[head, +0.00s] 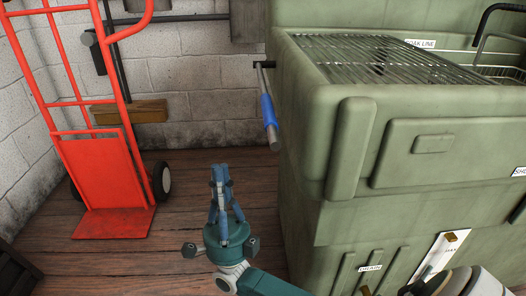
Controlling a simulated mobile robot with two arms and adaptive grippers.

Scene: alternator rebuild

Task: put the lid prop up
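The lid prop is a rod with a blue grip (268,109). It hangs down, slightly tilted, at the left side of the green parts washer, from a dark bracket near the top edge. My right gripper (220,173) points up above the wood floor, below and to the left of the prop's lower end, apart from it. Its fingers look close together and overlap from this angle, so I cannot tell whether they are open or shut. Nothing shows between them. My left gripper is not in view.
The green washer (410,220) fills the right side, with a wire grate (375,60) on top. A red hand truck (105,175) stands at the left by the block wall. Bare floor (180,240) lies between them. A wood block (130,112) is at the wall.

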